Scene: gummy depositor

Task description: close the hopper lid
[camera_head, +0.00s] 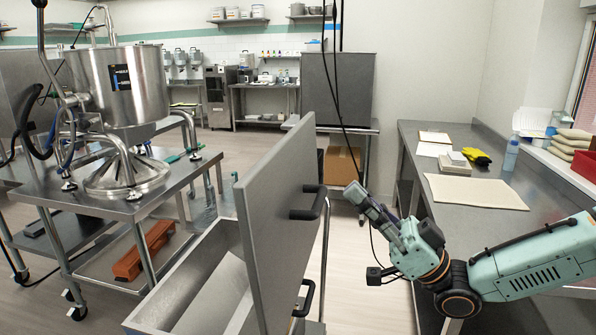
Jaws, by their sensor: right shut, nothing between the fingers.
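The hopper lid (278,215) is a large flat grey metal panel that stands raised, close to upright, in the middle of the head view. Two dark handles (311,208) are on its right face. The open hopper (172,290) is a metal box to its lower left, and part of its inside shows. My right gripper (357,192) is to the right of the lid, apart from it, near the height of the upper handle. It is shut and empty. My left gripper is not in view.
A steel table with a big metal kettle (125,85) stands at the left. At the right, a counter (455,225) holds a beige sheet (476,191), yellow gloves (476,157) and a bottle (511,153). Open floor shows between the lid and my right arm.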

